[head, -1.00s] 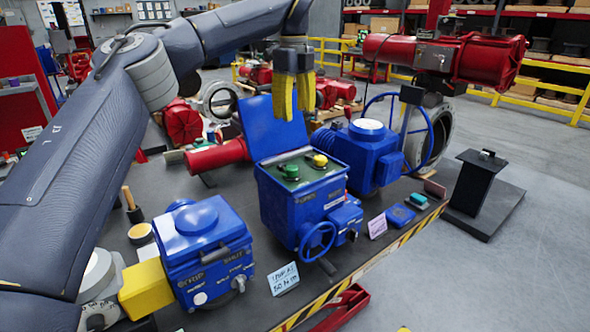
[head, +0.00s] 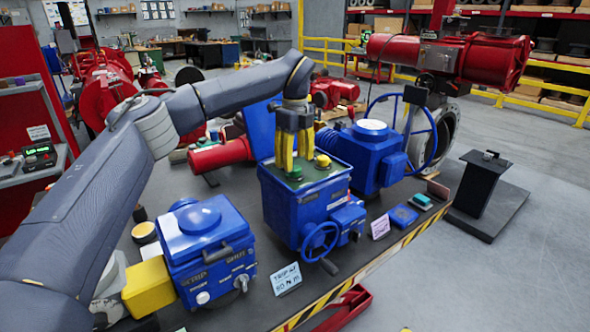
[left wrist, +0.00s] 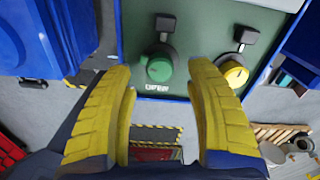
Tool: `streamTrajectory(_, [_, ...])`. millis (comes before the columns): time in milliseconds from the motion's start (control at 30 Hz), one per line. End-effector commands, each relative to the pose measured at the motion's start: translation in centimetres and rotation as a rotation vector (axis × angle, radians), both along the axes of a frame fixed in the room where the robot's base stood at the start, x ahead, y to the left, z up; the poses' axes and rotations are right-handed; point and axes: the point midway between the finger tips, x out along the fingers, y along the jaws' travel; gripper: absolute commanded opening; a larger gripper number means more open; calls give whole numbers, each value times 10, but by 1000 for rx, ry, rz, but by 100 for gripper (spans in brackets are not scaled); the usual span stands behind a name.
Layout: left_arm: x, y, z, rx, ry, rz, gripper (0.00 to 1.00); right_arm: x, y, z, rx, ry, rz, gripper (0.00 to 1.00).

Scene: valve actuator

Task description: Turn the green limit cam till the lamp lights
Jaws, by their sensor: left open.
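The green limit cam (head: 295,173) sits on the top panel of the open blue actuator box (head: 290,210). In the left wrist view the green cam (left wrist: 159,69) shows as a round knob with a dark pointer block above it. A yellow cam (head: 322,161) sits to its right, also seen in the left wrist view (left wrist: 234,74). My left gripper (head: 293,160) points down over the box, its yellow fingers apart. In the left wrist view its fingertips (left wrist: 165,75) lie either side of the green cam, with nothing between them gripped. No lit lamp is clear. My right gripper is not in view.
The box's raised blue lid (head: 262,128) stands behind the left gripper. Another blue actuator (head: 205,240) is at the left and one with a large handwheel (head: 375,150) at the right. A sign card (head: 286,279) and striped bench edge (head: 390,252) are in front.

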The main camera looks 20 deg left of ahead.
Motion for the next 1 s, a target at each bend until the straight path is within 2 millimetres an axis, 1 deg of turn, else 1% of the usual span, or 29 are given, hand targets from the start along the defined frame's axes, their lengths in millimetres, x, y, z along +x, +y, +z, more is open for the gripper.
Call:
streamTrajectory(100, [0,-1,-15,-1,2,-1,54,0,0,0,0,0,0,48])
streamTrajectory(300, [0,0,-28,0,1,0,54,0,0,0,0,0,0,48])
streamTrajectory(500, [0,0,-32,0,-1,-1,54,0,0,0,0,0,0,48])
streamTrajectory(767, [0,0,-32,0,-1,-1,54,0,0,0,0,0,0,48])
streamTrajectory(1000, [0,0,-32,0,0,-1,26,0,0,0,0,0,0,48])
